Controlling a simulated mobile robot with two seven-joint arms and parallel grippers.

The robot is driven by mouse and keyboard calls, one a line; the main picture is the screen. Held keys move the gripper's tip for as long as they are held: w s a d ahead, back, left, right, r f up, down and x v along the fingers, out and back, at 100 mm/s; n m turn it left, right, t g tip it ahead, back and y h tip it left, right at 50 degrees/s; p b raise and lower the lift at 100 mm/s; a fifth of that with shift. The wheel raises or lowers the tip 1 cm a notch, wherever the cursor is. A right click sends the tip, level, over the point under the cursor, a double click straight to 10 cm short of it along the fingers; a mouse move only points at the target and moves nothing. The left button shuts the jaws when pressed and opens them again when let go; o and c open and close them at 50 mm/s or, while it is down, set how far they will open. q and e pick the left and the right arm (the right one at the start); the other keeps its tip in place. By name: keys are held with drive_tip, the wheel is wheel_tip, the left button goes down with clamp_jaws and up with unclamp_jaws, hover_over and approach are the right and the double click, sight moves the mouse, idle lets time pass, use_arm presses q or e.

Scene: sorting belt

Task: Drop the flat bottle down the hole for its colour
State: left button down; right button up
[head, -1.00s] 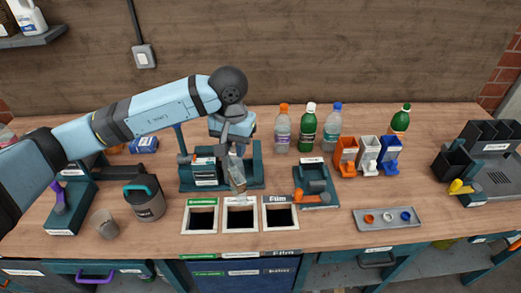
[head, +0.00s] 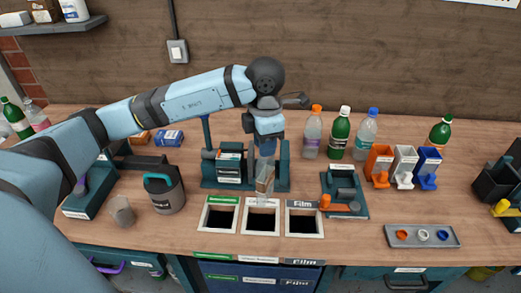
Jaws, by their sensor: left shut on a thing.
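The flat bottle (head: 264,184) is clear and hangs upright in my left gripper (head: 266,150), which is shut on its upper end. The bottle's lower end is over the back rim of the middle hole (head: 261,221), which has a white label. The left hole (head: 219,218) has a green label and the right hole (head: 304,222) a dark label reading "Film". I cannot tell the gap between the bottle and the rim. My right gripper is not in view.
A teal rack (head: 228,168) stands behind the bottle. A grey canister (head: 164,193) and a grey cup (head: 122,211) are to the left. A small teal device (head: 344,195) stands right of the holes. Several capped bottles stand further back, and a tray (head: 421,236) lies front right.

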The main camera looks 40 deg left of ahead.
use_arm(q)
drive_tip(key=n, duration=0.4)
drive_tip(key=shift+s+a+f+b, duration=0.2)
drive_tip(key=shift+a+b, duration=0.1)
drive_tip(key=shift+a, duration=0.1)
drive_tip(key=shift+f+n, duration=0.1)
drive_tip(key=shift+n, duration=0.2)
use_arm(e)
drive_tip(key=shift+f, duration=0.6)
use_arm(q)
drive_tip(key=shift+f+b, duration=0.6)
drive_tip(key=shift+f, duration=0.3)
wheel_tip(320, 180, down, 10)
drive_tip(key=b, duration=0.6)
drive_tip(key=shift+b, duration=0.3)
drive_tip(key=shift+f+b, duration=0.35)
drive_tip(key=shift+f, duration=0.15)
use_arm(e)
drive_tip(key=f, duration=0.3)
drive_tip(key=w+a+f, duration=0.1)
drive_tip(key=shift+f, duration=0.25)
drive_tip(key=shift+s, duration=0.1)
